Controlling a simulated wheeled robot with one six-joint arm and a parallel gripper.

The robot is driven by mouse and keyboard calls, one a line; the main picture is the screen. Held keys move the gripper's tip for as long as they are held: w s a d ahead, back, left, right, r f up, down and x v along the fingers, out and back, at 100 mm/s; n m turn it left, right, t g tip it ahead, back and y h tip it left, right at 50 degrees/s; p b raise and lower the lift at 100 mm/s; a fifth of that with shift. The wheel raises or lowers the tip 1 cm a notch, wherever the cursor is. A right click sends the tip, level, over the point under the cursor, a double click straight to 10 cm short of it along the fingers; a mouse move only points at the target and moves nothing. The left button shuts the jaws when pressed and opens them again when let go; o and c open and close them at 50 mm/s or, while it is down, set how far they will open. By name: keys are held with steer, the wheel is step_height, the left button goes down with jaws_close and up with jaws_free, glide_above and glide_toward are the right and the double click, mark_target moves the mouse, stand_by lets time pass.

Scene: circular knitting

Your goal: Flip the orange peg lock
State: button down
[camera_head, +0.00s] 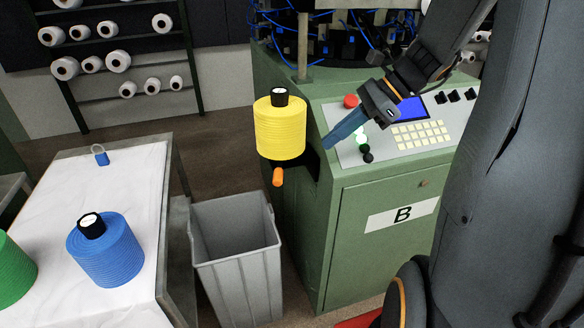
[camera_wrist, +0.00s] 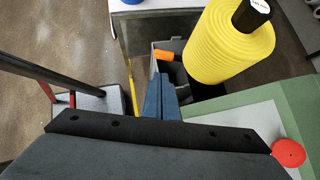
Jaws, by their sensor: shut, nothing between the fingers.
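The orange peg lock (camera_head: 278,177) sticks out below the yellow yarn cone (camera_head: 280,130) at the left side of the green machine. It also shows in the wrist view (camera_wrist: 164,56), just left of the yellow cone (camera_wrist: 230,42). My gripper (camera_head: 328,144) is shut and empty, with its blue fingers pointing down and left beside the machine's top edge. It is to the right of the cone and the peg lock, apart from both. In the wrist view the closed fingertips (camera_wrist: 158,82) appear just below the peg lock. The peg's inner end is hidden.
The green machine (camera_head: 380,255) carries a control panel with a red button (camera_head: 350,101). A grey bin (camera_head: 237,255) stands below the peg lock. A white table (camera_head: 135,190) at left holds a blue cone (camera_head: 105,255), a green cone (camera_head: 14,275) and a blue padlock (camera_head: 101,157).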

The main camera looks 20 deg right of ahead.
steer(key=p, duration=0.3)
glide_toward(282, 175)
steer(key=shift+m, duration=0.3)
steer(key=x, duration=0.6)
steer(key=shift+a+f, duration=0.15)
